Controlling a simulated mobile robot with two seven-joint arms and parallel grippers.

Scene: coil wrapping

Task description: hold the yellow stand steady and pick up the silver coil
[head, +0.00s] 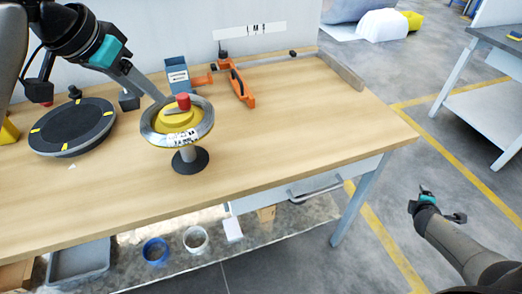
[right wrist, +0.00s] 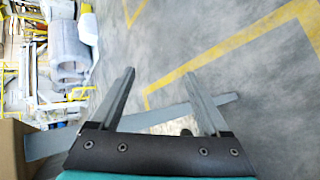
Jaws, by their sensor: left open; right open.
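The silver coil (head: 207,127) lies as a ring around the yellow top (head: 178,118) of the stand, with a white printed label on its front. A red knob (head: 183,101) tops the stand, and a grey post runs down to its dark round base (head: 187,161) on the table. My left gripper (head: 176,107) reaches over the coil's far left edge to the red knob. Its fingers are open at the knob; whether they touch it is unclear. My right gripper (head: 441,203) is open and empty, out over the floor right of the table; its fingers show in the right wrist view (right wrist: 160,75).
The wooden table (head: 280,130) is clear right of the stand. A black turntable (head: 70,127) with yellow marks sits at left. An orange tool (head: 240,85) and a blue-grey box (head: 177,75) stand behind. Rolls lie on the lower shelf. Another table (head: 490,60) stands far right.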

